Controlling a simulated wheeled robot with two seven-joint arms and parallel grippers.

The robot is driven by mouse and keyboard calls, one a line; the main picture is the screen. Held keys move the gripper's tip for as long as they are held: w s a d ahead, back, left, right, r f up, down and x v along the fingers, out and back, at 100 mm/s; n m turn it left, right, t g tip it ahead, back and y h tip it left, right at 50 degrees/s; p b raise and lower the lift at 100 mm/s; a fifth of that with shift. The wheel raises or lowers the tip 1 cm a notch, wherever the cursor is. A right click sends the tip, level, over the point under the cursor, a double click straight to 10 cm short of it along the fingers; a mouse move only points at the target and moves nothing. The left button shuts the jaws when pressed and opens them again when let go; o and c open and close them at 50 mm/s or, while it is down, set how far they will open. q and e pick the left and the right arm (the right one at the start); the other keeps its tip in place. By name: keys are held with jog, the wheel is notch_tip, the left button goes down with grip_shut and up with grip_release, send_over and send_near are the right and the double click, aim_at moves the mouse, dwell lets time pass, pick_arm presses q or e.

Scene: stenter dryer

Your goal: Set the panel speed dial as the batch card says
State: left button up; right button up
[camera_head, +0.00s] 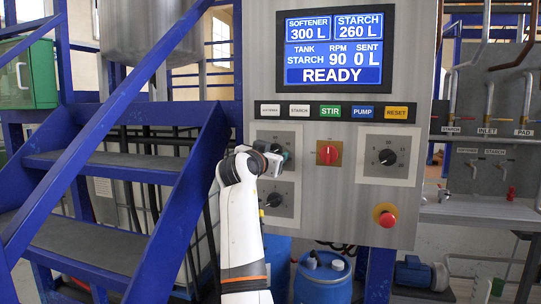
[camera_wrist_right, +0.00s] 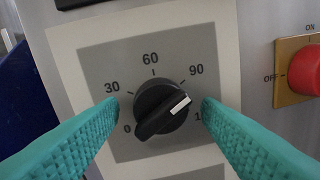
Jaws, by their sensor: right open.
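The control panel (camera_head: 335,215) carries a screen (camera_head: 333,48) reading softener 300 L, starch 260 L, tank starch, RPM 90, sent 0 L and READY. A black dial (camera_wrist_right: 161,110) with a white-tipped pointer fills the middle of the right wrist view. Its scale shows 0, 30, 60 and 90; the last number is partly hidden. The pointer aims to the upper right, seemingly a little past 90. My right gripper (camera_wrist_right: 162,112) is open, with one teal finger on each side of the dial. In the head view it (camera_head: 262,163) partly covers the upper-left dial. I see no batch card.
A second black dial (camera_head: 274,199) sits below, another (camera_head: 387,157) to the right. Between them is a red switch (camera_head: 327,153); a red stop button (camera_head: 386,216) is lower right. Labelled buttons (camera_head: 330,111) run above. Blue stairs (camera_head: 100,190) stand close on the left.

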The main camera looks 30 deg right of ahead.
jog(key=b+v, duration=0.2)
jog(key=v, duration=1)
jog(key=shift+b, duration=0.4)
